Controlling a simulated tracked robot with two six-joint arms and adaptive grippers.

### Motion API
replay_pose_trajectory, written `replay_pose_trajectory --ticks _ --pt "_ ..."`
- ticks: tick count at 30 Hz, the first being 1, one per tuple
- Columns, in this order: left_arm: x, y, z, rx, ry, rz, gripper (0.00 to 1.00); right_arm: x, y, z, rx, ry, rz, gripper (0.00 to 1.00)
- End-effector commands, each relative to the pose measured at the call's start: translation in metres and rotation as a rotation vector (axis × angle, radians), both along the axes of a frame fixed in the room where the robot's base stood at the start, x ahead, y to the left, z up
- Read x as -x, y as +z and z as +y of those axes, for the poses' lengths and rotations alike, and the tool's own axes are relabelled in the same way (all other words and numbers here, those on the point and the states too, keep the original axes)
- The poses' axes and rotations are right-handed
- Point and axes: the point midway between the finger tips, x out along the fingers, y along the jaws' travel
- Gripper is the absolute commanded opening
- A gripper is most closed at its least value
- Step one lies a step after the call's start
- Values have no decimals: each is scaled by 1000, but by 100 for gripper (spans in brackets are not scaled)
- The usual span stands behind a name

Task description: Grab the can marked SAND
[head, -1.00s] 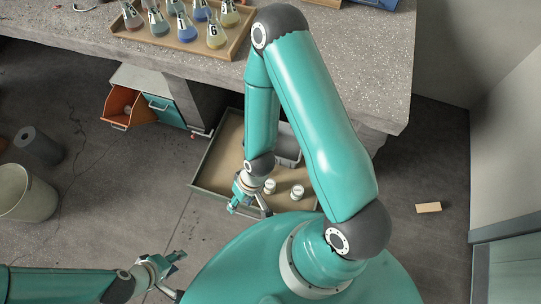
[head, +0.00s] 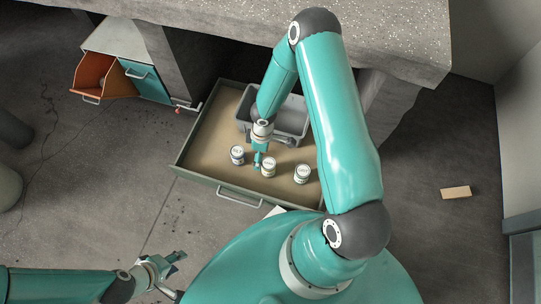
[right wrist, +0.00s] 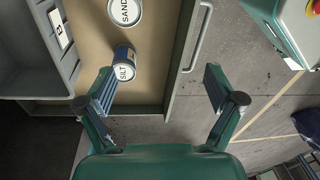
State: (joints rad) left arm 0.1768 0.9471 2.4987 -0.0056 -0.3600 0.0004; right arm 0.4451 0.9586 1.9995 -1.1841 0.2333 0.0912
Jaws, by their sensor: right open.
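The can marked SAND (right wrist: 124,10) shows its white lid at the top edge of the right wrist view, partly cut off. A blue-sided can marked SILT (right wrist: 124,62) is beside it, close to one finger. Both stand in the open drawer (head: 200,170). In the head view, labels are hard to read; the middle can (head: 268,168) appears to be SAND, with SILT (head: 237,155) to its left. My right gripper (right wrist: 160,88) is open and empty; it also shows above the cans in the head view (head: 258,160). My left gripper (head: 176,272) is open and empty, away from the drawer.
A third can (head: 302,174) stands at the right in the drawer. A grey bin (head: 290,118) lies behind the cans. The drawer's front wall and handle (head: 238,198) face me. The concrete bench (head: 400,40) overhangs the back. A wooden block (head: 456,192) lies on the floor.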

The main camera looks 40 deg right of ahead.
Motion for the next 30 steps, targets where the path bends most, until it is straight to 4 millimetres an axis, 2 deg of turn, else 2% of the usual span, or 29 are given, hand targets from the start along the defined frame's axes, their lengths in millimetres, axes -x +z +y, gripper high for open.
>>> replay_pose_trajectory --ticks 1,4,8,13,21,24,30 --pt "0 -20 0 0 0 0 40 -4 -21 -15 32 25 -6 92" --pt "0 -30 0 0 0 -1 40 -8 -32 -36 80 66 -11 92" --pt "0 -36 0 0 0 -1 40 -10 -42 -48 110 93 -13 92" --pt "0 -46 0 0 0 -1 40 -10 -65 -49 115 100 -12 92" --pt "0 -66 0 0 0 -1 40 -10 -124 -48 114 99 -12 92" --pt "0 -71 0 0 0 -1 40 -10 -139 -49 114 98 -13 92" --pt "0 -74 0 0 0 0 40 -10 -153 -49 115 99 -14 92"
